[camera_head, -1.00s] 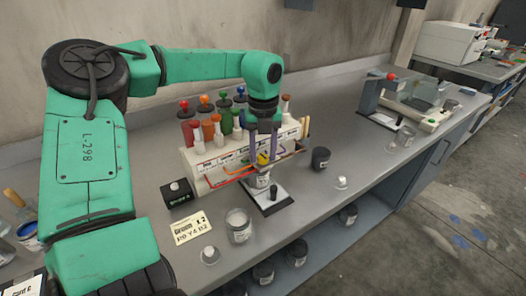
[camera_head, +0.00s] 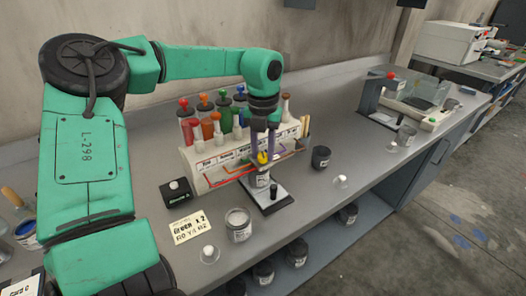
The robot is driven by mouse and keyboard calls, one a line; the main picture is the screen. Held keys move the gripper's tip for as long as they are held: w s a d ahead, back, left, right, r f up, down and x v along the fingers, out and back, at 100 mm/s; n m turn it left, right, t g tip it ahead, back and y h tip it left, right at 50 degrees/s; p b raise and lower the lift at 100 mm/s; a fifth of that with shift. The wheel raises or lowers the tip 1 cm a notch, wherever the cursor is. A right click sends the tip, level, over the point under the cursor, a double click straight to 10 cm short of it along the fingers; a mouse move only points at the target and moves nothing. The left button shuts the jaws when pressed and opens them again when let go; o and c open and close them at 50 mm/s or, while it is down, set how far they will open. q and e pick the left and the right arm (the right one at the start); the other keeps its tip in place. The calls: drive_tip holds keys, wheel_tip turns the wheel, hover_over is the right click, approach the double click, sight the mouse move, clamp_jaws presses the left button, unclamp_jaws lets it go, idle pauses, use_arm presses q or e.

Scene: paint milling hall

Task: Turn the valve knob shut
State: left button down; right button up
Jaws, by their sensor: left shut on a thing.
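The yellow valve knob (camera_head: 262,158) is at the front of the dispenser rack (camera_head: 192,165), low on its right half. My left gripper (camera_head: 263,155) reaches down from above, and its two purple fingers are shut on the knob, one on each side. The fingers hide part of the knob and of the rack front. A small labelled jar (camera_head: 262,180) stands directly below the knob on a dark-edged plate (camera_head: 281,200). My right gripper is not in view.
Several bottles with coloured tops (camera_head: 206,128) stand in the rack behind the gripper. A dark jar (camera_head: 320,157) stands right of it. A glass jar (camera_head: 238,223), a card (camera_head: 190,226) and a black box (camera_head: 176,190) are in front.

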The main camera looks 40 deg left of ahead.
sight(263, 155)
use_arm(q)
drive_tip(key=m, duration=0.3)
drive_tip(key=shift+m, duration=0.4)
drive_tip(key=m, duration=0.3)
drive_tip(key=shift+r+m, duration=0.1)
drive_tip(key=shift+m, duration=0.2)
drive_tip(key=m, duration=0.5)
drive_tip(key=shift+w+m, duration=0.1)
drive_tip(key=shift+m, duration=0.3)
drive_tip(key=c, duration=0.5)
unclamp_jaws()
wheel_tip(263, 155, up, 14)
drive_tip(key=shift+r+p, duration=0.25)
drive_tip(key=shift+p, duration=0.1)
